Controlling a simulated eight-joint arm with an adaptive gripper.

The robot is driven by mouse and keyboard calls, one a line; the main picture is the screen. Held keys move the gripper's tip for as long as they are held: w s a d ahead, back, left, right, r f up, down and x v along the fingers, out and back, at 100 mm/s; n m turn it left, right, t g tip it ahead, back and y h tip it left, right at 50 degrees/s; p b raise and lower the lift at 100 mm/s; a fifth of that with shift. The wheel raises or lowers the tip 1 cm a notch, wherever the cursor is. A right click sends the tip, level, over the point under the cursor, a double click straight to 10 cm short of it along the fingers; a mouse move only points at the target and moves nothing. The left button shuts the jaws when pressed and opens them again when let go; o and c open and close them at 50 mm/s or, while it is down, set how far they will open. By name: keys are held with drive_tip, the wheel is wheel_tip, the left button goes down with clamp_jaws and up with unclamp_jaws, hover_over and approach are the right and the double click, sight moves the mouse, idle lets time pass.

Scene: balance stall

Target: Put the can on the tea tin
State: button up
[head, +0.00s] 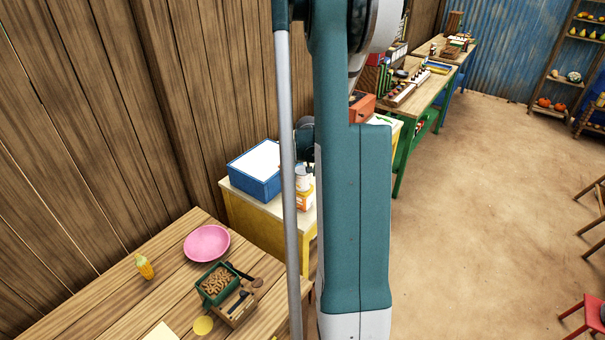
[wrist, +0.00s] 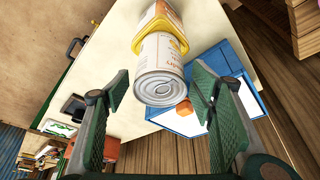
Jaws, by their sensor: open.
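The can (wrist: 160,72) is pale with a silver lid facing the wrist camera. It appears to stand upright on the yellow-and-orange tea tin (wrist: 168,18). In the head view the can (head: 303,178) shows just above the tea tin (head: 305,197), both partly hidden by my arm. My gripper (wrist: 160,86) is open, with one finger on each side of the can's lid end and visible gaps between. Whether the can is centred on the tin is hard to tell.
A blue box with a white top (head: 254,168) stands left of the tin on the yellow table (head: 252,217). A small orange block (wrist: 185,116) shows near the blue box in the wrist view. A wooden table (head: 105,285) with a pink bowl (head: 206,243) is in front.

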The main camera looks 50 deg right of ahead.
drive_tip(key=shift+r, duration=0.15)
drive_tip(key=v, duration=1.2)
idle(0.4)
idle(0.6)
drive_tip(key=w+a+r+n+t, duration=0.1)
drive_tip(key=a+r, duration=0.3)
drive_tip(key=a, duration=0.7)
drive_tip(key=w+a+r+n+y, duration=0.15)
drive_tip(key=a+r, duration=0.25)
drive_tip(key=a, duration=0.8)
drive_tip(key=a+r+n+t+h, duration=0.15)
drive_tip(key=a+r, duration=0.25)
drive_tip(key=a, duration=0.7)
drive_tip(key=s+a+n+y, duration=0.1)
drive_tip(key=s+a, duration=0.3)
drive_tip(key=a, duration=0.4)
drive_tip(key=s+a+n+t+y, duration=0.1)
drive_tip(key=s+a, duration=0.3)
drive_tip(key=a, duration=0.4)
drive_tip(key=s+a+n+y, duration=0.1)
drive_tip(key=s+a+n, duration=0.2)
drive_tip(key=s+a, duration=0.2)
drive_tip(key=a, duration=0.3)
drive_tip(key=shift+a+f, duration=0.25)
drive_tip(key=shift+a, duration=0.05)
